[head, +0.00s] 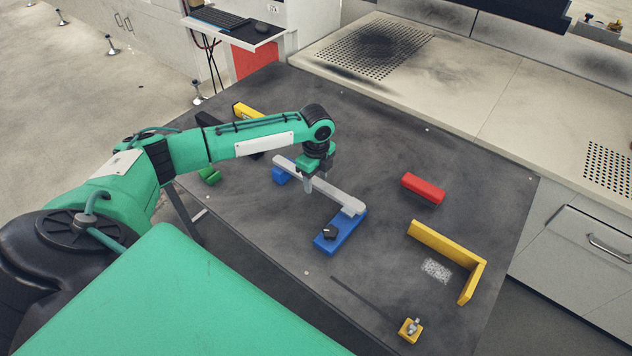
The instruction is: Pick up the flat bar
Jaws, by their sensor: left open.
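The flat bar (340,197) is light grey and lies slantwise near the middle of the dark table. Its far left end is by a small blue block (280,175). Its near right end rests on a longer blue block (347,233) with a black knob (329,232). My left gripper (315,184) points down at the middle of the bar, with its jaws open. One finger shows on the near side of the bar; the gripper hides part of the bar, and I cannot tell whether it touches. My right gripper is not in view.
A red block (423,189) and a yellow L-shaped piece (447,246) lie to the right. A small yellow block with a metal fitting (410,330) is near the front edge. A green block (209,175) and a yellow piece (246,111) lie left and behind my arm.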

